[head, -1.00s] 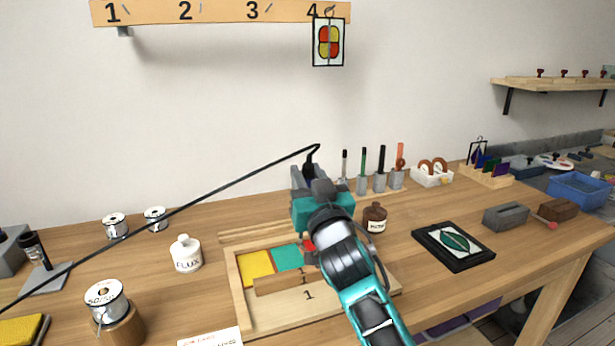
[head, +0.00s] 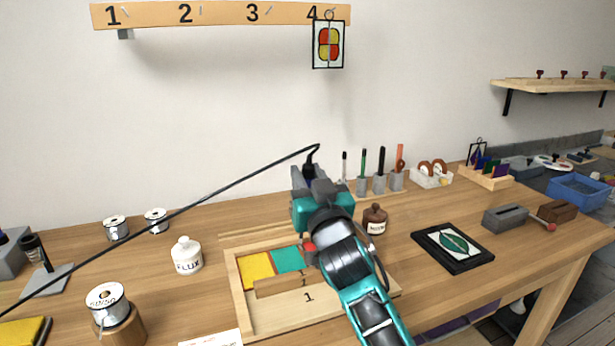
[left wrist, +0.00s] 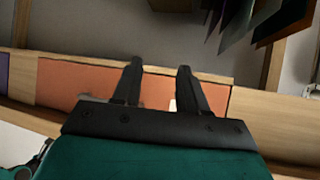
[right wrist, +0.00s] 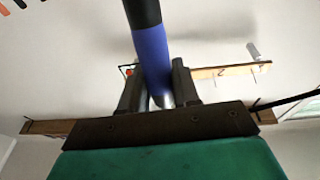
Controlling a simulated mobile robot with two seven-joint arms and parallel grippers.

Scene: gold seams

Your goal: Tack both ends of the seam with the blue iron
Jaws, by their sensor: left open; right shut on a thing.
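My right gripper (right wrist: 157,85) is shut on the blue iron (right wrist: 152,50), whose blue handle and black end show in the right wrist view. In the head view my right gripper (head: 315,180) is above the back of the wooden assembly board (head: 240,306); the iron is mostly hidden, with its black cord running to the lower left. On the board, a yellow glass piece (head: 256,270) and a teal one (head: 287,259) lie side by side. Some red shows beside my arm. The iron's tip and the seam ends cannot be made out. My left gripper (left wrist: 158,82) is open and empty.
A solder spool (head: 107,301) is at front left. A dark framed leaf panel (head: 453,246) lies right. An iron stand (head: 45,270) is far left.

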